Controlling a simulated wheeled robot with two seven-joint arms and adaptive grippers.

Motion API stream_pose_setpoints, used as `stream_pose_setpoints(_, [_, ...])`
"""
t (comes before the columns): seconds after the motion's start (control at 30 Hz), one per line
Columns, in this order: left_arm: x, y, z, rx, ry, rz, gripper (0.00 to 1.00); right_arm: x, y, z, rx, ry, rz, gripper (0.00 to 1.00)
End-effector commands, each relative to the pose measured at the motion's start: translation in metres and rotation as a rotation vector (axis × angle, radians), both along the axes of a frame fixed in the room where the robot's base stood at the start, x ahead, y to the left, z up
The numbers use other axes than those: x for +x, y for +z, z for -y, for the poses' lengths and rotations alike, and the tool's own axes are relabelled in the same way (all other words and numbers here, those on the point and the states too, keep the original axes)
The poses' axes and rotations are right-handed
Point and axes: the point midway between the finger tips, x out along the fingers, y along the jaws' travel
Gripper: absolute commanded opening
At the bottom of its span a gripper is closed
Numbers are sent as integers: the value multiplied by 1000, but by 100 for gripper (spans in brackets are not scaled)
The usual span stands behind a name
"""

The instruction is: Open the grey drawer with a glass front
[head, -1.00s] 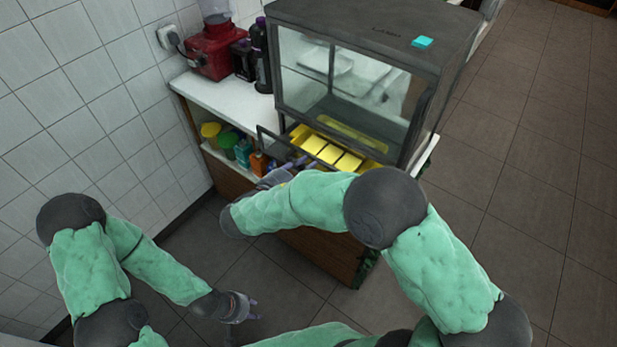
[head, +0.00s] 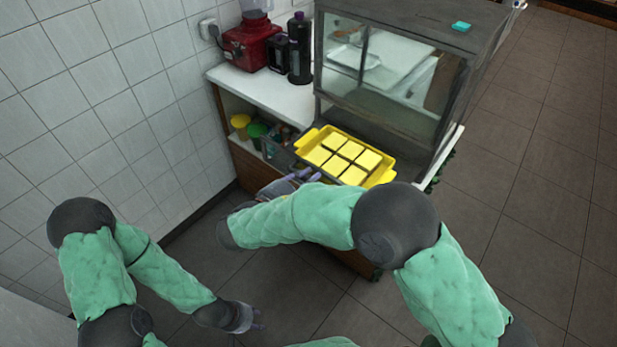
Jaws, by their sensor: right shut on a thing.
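The grey drawer (head: 279,157) with a glass front stands pulled out below the glass display case (head: 385,85). A yellow tray (head: 309,137) with several pale yellow square pieces (head: 336,165) sits in it and shows from above. My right gripper (head: 298,180) is at the drawer's front, shut on it; my forearm hides most of the front and the exact grip. My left gripper (head: 252,322) hangs low over the floor at the bottom left, away from the drawer; its fingers are too small to judge.
A red appliance (head: 246,45) and black bottles (head: 299,50) stand on the white counter (head: 262,92). Yellow and green containers (head: 257,130) sit on a shelf below. A turquoise block (head: 461,26) lies on the case. A tiled wall borders the left; floor is clear at right.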

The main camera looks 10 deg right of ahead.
Motion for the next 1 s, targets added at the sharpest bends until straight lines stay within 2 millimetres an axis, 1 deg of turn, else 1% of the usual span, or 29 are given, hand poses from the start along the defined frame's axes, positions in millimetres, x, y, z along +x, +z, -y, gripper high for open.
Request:
stream_pose_setpoints(0.27, [0, 0, 0, 0, 0, 0, 40, 0, -1, 0, 0, 0, -1, 0])
stream_pose_setpoints(0.3, [0, 0, 0, 0, 0, 0, 40, 0, -1, 0, 0, 0, -1, 29])
stream_pose_setpoints(0.37, [0, 0, 0, 0, 0, 0, 40, 0, -1, 0, 0, 0, -1, 46])
stream_pose_setpoints(0.67, [0, 0, 0, 0, 0, 0, 40, 0, 0, 0, 0, 0, 0, 46])
stream_pose_setpoints(0.77, [0, 0, 0, 0, 0, 0, 40, -2, 1, -3, 0, 1, 0, 46])
stream_pose_setpoints(0.87, [0, 0, 0, 0, 0, 0, 40, -8, 3, -11, 0, 3, 1, 46])
stream_pose_setpoints(1.0, [0, 0, 0, 0, 0, 0, 40, -22, 8, -30, -1, 6, 2, 46])
